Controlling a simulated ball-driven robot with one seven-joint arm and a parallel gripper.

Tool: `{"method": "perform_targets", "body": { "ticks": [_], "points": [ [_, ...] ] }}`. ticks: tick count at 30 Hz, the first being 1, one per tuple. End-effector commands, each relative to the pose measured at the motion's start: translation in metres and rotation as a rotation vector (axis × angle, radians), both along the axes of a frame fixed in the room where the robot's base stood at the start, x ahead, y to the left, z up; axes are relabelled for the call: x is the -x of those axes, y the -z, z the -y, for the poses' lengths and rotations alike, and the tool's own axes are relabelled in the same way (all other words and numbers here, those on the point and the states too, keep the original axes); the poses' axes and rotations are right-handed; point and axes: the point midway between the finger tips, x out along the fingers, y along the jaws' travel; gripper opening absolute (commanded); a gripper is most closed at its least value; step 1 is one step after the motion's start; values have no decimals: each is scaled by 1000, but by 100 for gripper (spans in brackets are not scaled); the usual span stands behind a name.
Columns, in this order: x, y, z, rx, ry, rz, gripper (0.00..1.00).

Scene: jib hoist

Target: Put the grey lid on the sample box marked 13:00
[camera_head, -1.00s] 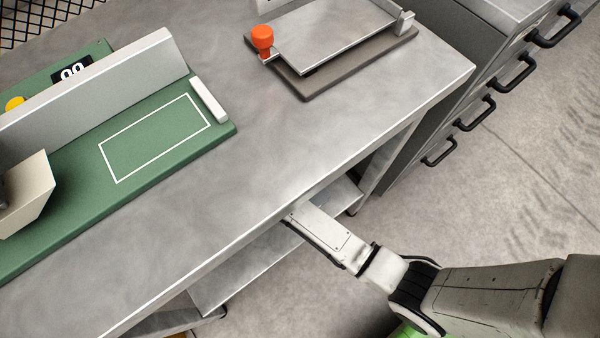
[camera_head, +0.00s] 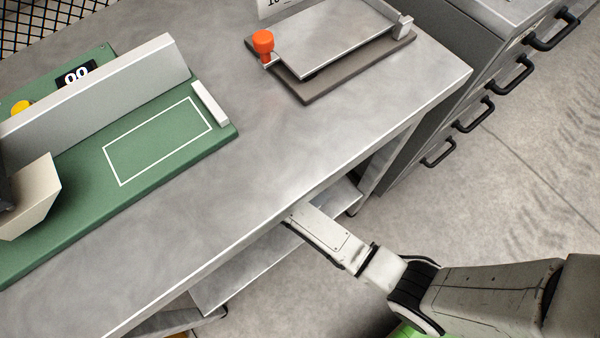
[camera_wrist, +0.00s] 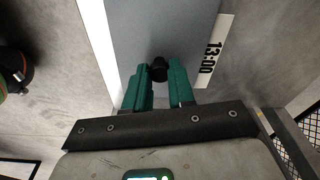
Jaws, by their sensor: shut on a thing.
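In the wrist view, my gripper (camera_wrist: 159,82) has its two green fingers closed around a small black knob (camera_wrist: 158,68). The knob stands in front of a flat grey panel, which looks like the grey lid (camera_wrist: 165,28). A white label reading 13:00 (camera_wrist: 211,55) shows along the panel's right side. A bright white strip runs along its left side. I cannot tell whether the panel rests on the sample box or is apart from it. In the head view, my arm reaches under the worktop edge, and gripper, lid and box are hidden there.
The metal worktop (camera_head: 290,150) carries a green station (camera_head: 200,140) with a white-outlined rectangle, and a plate fixture with an orange knob (camera_head: 263,42). A shelf (camera_head: 245,265) lies below. Grey drawers with black handles (camera_head: 515,73) stand right. A dark round object (camera_wrist: 14,70) is left in the wrist view.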

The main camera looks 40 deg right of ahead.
Motion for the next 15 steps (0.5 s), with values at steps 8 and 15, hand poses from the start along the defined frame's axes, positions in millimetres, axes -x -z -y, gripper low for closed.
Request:
{"method": "perform_targets", "body": {
  "ticks": [8,15],
  "points": [
    [0,0,0,0,0,1,0],
    [0,0,0,0,1,1,47]
  ]
}}
